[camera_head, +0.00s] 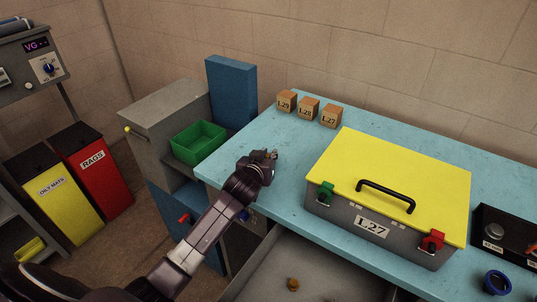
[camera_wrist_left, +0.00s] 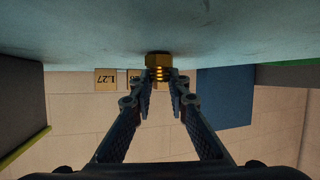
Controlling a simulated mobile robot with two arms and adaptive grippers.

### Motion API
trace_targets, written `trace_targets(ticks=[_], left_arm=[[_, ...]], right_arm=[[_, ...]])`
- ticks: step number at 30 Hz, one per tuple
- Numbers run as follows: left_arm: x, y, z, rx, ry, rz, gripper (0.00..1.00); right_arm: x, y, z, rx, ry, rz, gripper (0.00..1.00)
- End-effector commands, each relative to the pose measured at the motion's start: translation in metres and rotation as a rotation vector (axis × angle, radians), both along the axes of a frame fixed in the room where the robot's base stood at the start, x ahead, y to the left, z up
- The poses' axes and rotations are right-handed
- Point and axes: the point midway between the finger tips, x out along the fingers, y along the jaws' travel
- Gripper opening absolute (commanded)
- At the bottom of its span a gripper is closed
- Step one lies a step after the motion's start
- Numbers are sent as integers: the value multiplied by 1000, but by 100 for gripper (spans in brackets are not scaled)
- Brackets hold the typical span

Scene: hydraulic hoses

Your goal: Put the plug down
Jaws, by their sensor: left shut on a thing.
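My left gripper (camera_head: 264,160) is over the left part of the blue worktop, left of the yellow-lidded case. In the left wrist view, which shows the scene upside down, its two fingertips (camera_wrist_left: 162,85) are shut on a brass plug (camera_wrist_left: 158,61) with a hex head and a threaded part. The hex head is at or very close to the worktop surface (camera_wrist_left: 80,35); I cannot tell if it touches. In the head view the plug is too small and covered to make out clearly. My right gripper is not in view.
The grey case (camera_head: 345,218) with yellow lid, labelled L27, stands to the right. Several small labelled blocks (camera_head: 308,108) stand at the back. A green bin (camera_head: 198,142) is at the left. A small brass part (camera_head: 292,284) lies in the open drawer (camera_head: 265,270). Worktop around the gripper is clear.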

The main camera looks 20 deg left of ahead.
Motion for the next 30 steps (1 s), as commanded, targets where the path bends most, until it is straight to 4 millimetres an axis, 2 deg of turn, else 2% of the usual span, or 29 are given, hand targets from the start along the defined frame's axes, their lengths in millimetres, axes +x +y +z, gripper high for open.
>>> trace_targets(ticks=[5,6,11,22,26,30], left_arm=[[0,0,-3,-1,0,0,0],[0,0,-3,-1,0,0,17],[0,0,-3,-1,0,0,33],[-3,-1,1,0,0,-1,33],[-16,-3,6,-1,0,-1,33],[-37,-8,15,-3,-1,-1,33]], right_arm=[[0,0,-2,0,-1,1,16],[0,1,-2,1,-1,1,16],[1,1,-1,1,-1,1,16],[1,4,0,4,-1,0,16],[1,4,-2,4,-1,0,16],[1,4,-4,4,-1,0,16]])
